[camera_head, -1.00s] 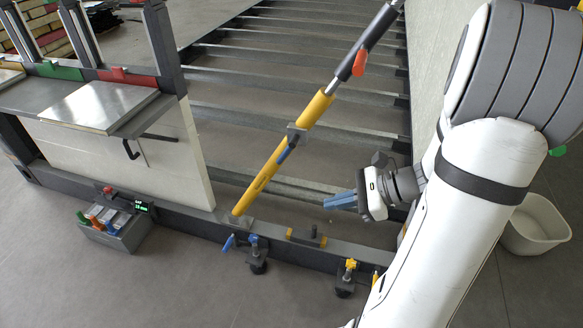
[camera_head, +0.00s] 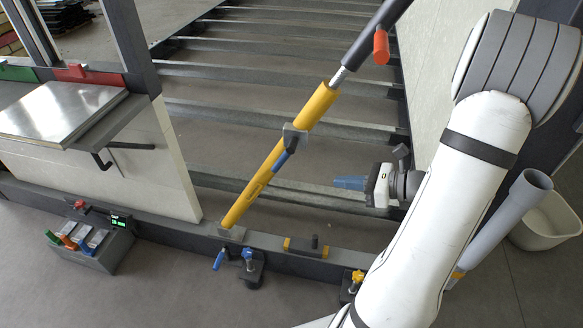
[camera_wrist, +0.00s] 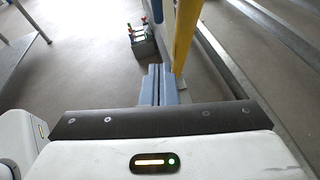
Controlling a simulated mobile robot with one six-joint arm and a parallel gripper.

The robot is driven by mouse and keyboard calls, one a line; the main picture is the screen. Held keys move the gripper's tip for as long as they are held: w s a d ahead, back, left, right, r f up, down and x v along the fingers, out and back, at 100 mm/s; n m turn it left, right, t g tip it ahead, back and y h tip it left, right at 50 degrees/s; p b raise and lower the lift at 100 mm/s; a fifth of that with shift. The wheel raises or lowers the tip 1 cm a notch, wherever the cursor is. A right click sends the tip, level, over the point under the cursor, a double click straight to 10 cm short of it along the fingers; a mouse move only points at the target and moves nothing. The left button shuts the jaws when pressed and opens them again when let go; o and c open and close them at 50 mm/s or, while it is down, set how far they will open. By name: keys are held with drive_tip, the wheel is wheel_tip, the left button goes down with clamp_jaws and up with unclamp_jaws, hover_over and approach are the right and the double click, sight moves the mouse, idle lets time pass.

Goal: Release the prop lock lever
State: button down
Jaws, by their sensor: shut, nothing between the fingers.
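A slanted prop has a yellow lower tube (camera_head: 258,185) and a dark grey upper tube (camera_head: 372,35). A grey collar (camera_head: 294,136) sits partway up the yellow tube, with a blue lever (camera_head: 281,160) pointing down along it. An orange-red handle (camera_head: 381,46) hangs from the upper tube. My gripper (camera_head: 336,183) is shut and empty, to the right of the yellow tube and apart from it, its blue fingers pointing left. In the wrist view the closed fingers (camera_wrist: 160,68) point toward the yellow tube (camera_wrist: 184,35).
The frame's front beam (camera_head: 325,262) runs below, with a blue-handled clamp (camera_head: 250,262) and a yellow-knobbed one (camera_head: 356,279). Grey crossbars (camera_head: 290,75) lie behind. A metal plate (camera_head: 60,112) rests at upper left.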

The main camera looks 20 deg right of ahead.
sight(283, 157)
drive_tip(key=shift+w+a, duration=0.1)
drive_tip(key=w+a+b, duration=0.4)
drive_tip(key=w+a, duration=0.4)
drive_tip(key=a, duration=0.2)
drive_tip(key=shift+f, duration=0.45)
drive_tip(key=shift+w+a, duration=0.1)
drive_tip(key=shift+w+f, duration=0.1)
